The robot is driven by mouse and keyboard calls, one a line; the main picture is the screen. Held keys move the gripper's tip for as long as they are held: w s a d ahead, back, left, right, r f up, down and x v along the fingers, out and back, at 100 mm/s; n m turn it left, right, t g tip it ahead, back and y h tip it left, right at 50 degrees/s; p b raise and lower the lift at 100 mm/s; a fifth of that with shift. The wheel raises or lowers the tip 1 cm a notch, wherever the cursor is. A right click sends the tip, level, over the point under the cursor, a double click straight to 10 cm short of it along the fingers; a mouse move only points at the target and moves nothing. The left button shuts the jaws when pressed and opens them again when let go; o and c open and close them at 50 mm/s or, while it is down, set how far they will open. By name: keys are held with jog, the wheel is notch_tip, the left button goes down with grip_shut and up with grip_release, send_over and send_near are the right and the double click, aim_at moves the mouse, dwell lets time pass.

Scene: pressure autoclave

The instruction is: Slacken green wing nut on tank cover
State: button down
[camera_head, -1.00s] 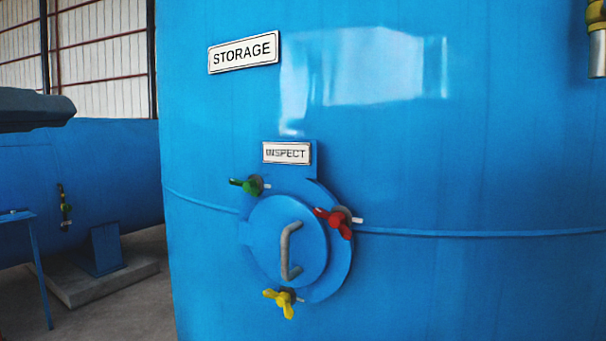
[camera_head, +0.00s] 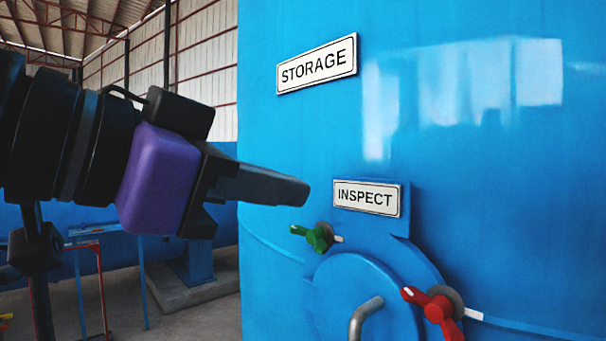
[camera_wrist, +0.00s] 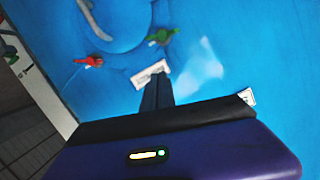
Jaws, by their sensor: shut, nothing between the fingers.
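The green wing nut (camera_head: 317,237) sits at the upper left of the round tank cover (camera_head: 350,280), below the INSPECT plate (camera_head: 366,198). It also shows in the wrist view (camera_wrist: 160,36), beyond my fingertips. My gripper (camera_head: 305,192) comes in from the left with its fingers shut and empty, pointing right. In the head view its tips appear above and slightly left of the green wing nut, apart from it. In the wrist view the shut fingers (camera_wrist: 157,88) appear over the edge of the INSPECT plate. The cover's lower part is cut off in the head view.
A red wing nut (camera_head: 437,306) is on the cover's right side. A grey handle (camera_head: 364,318) is at the cover's middle. The STORAGE plate (camera_head: 317,64) is higher on the tank (camera_head: 480,180). A blue stand (camera_head: 195,265) is on the floor at left.

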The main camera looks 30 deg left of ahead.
aim_at(315, 237)
jog(key=w+f+p, duration=0.1)
jog(key=w+f, duration=0.1)
jog(key=w+f+p, duration=0.1)
jog(key=w+f, duration=0.1)
jog(key=w, duration=0.1)
jog(key=shift+d, duration=0.15)
jog(key=shift+w+f, duration=0.1)
jog(key=shift+f, duration=0.4)
